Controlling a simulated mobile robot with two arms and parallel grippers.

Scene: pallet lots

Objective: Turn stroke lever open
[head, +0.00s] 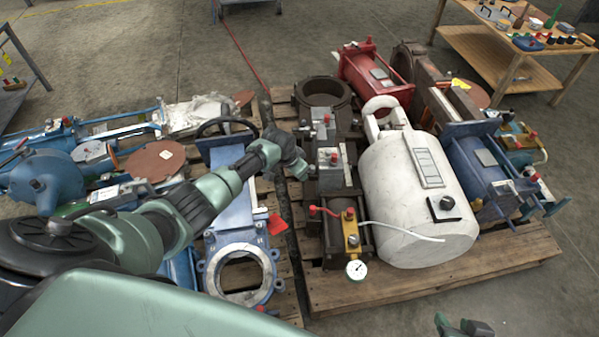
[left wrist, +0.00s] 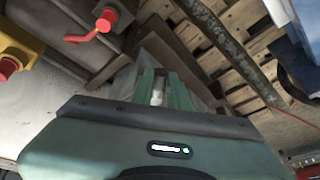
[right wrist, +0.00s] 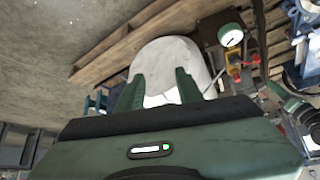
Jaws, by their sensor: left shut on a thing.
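A red lever (head: 323,210) stands on a dark actuator with a yellow block (head: 351,232); whether it is the stroke lever I cannot tell. It also shows in the left wrist view (left wrist: 90,32), left of and apart from my left gripper (left wrist: 165,90). That gripper's fingers are close together on a small pale piece (left wrist: 157,93), mostly hidden between them. In the head view my left gripper (head: 297,168) is beside a grey box (head: 333,168) behind the lever. My right gripper (right wrist: 160,88) is open and empty, the white cylinder (right wrist: 165,55) beyond its fingers.
The white cylinder (head: 415,195) with a thin white tube lies right of the actuator on a wooden pallet (head: 430,283). A pressure gauge (head: 356,270) hangs at its front. Blue valves (head: 238,265) crowd the left pallet.

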